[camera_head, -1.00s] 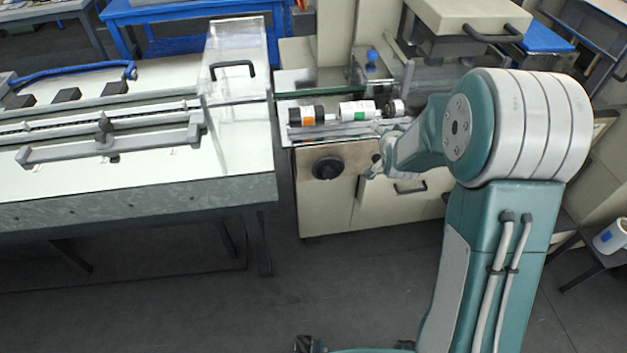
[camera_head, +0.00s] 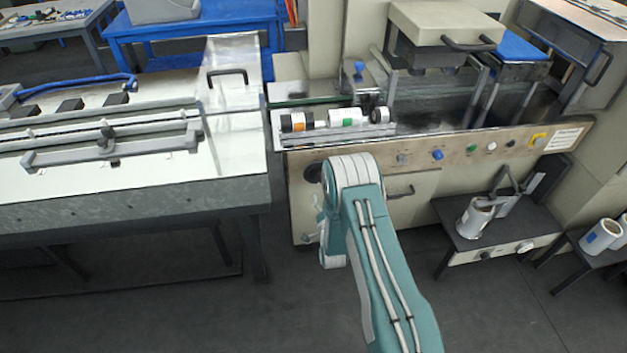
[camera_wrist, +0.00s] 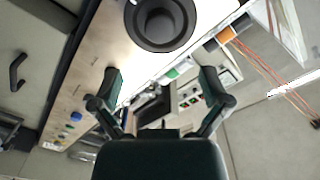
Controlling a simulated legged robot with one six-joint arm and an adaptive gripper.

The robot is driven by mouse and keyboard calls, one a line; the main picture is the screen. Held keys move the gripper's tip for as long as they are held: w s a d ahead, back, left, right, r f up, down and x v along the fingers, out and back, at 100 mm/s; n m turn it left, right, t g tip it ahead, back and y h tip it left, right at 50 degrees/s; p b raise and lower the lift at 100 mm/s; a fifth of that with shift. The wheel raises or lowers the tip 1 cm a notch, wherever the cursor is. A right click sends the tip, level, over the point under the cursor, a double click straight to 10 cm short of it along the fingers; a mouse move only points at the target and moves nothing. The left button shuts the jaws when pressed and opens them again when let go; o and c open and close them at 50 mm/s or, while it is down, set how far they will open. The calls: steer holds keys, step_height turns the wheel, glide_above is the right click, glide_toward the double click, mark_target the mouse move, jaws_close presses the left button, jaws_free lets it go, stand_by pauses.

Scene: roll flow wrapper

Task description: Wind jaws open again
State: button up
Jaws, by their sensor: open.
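A round black knob (camera_head: 312,172) sits on the front panel of the wrapping machine, partly covered by my arm in the head view. In the wrist view a large dark round knob with a raised centre (camera_wrist: 160,24) is at the top middle. My gripper (camera_wrist: 160,82) has its two fingers spread wide and nothing between them. The knob lies beyond the fingertips, apart from them. In the head view my gripper is mostly hidden behind my arm. Which part of the machine is its jaws cannot be told for sure.
Rollers with orange and green bands (camera_head: 344,117) lie on the machine's ledge above the knob. A row of buttons (camera_head: 437,155) runs to the right. A long white-topped table (camera_head: 235,165) stands at the left. A low dark stand (camera_head: 480,245) is at the right. The floor in front is clear.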

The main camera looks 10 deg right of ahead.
steer(key=w, duration=1)
steer(key=shift+w+d, duration=0.15)
steer(key=shift+d, duration=0.15)
steer(key=c, duration=1.1)
